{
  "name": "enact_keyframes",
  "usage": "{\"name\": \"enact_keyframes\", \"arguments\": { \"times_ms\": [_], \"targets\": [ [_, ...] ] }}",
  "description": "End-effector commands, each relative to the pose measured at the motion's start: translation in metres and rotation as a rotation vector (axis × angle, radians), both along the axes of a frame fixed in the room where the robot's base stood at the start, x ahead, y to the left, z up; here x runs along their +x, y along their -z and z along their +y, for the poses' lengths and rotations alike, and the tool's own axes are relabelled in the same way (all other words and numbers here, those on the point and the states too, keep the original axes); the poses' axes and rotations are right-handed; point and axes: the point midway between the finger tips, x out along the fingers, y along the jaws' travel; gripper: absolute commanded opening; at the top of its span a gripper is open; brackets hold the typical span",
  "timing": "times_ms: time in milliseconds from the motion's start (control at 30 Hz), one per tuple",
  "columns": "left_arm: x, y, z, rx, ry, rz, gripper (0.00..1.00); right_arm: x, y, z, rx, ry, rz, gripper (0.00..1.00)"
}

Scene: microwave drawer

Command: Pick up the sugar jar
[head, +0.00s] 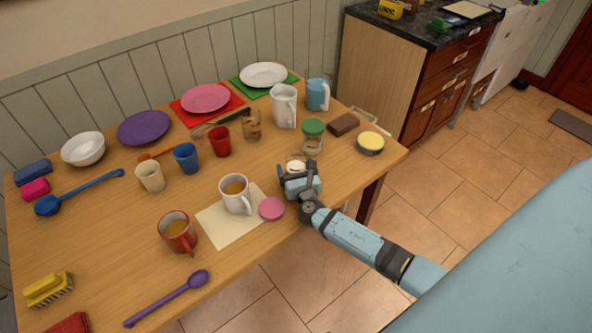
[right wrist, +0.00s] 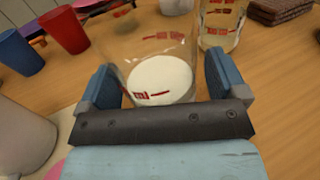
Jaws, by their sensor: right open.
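The sugar jar (right wrist: 160,78) is a clear glass jar with red markings and white contents. In the right wrist view it is between the two blue fingers of my right gripper (right wrist: 158,88), which is open with a gap beside the glass. In the head view the jar (head: 296,166) shows just behind my right gripper (head: 299,178), which partly hides it. The jar has no lid on it. A round pink lid (head: 271,209) lies on the table to the left of the gripper. My left gripper is not in view.
A green-lidded jar (head: 312,137) stands close behind the sugar jar. A white mug (head: 236,194) stands left on a paper sheet (head: 215,226). The wooden table's (head: 110,255) front edge is near my right arm.

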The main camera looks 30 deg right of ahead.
Motion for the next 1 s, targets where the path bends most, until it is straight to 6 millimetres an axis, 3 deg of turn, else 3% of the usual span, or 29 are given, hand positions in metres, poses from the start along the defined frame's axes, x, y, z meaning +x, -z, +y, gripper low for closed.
{"name": "enact_keyframes", "arguments": {
  "times_ms": [67,300,567,767,1000],
  "targets": [
    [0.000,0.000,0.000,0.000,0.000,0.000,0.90,0.000,0.000,0.000,0.000,0.000,0.000,0.86],
    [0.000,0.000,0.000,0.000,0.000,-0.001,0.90,0.000,0.000,0.000,0.000,0.000,0.000,0.32],
    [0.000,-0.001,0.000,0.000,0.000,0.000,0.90,0.000,-0.002,0.000,0.001,0.000,-0.001,0.32],
    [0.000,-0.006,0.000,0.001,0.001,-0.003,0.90,0.000,-0.015,0.000,0.002,0.001,-0.003,0.32],
    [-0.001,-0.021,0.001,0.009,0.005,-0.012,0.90,-0.001,-0.066,0.001,0.003,0.000,-0.005,0.32]
  ]
}}
